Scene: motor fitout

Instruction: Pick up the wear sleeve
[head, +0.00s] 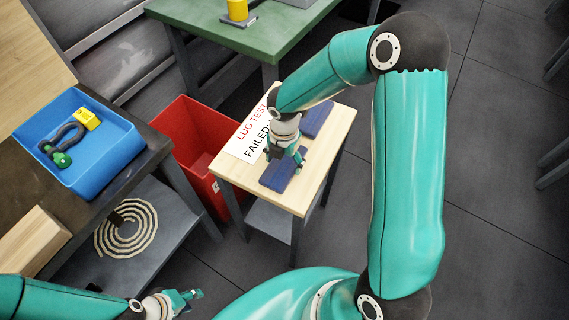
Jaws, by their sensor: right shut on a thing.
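I cannot clearly make out a wear sleeve. My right gripper (286,157) reaches down over the small wooden table (235,179), between two blue blocks (278,178) (318,119). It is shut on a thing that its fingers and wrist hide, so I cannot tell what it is. My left gripper (190,296) is low at the bottom left, away from the tables, with no object visible in it; its jaw opening is too small to judge. A dark shackle-like piece with a green end (62,146) and a yellow piece (87,119) lie in the blue tray (118,157).
A "LUG TEST FAILED" sign (247,135) lies on the small table. A red bin (189,140) stands between it and the left bench. A green table (245,45) with a yellow cylinder (237,10) is behind. A coiled ring (126,228) lies on the lower shelf.

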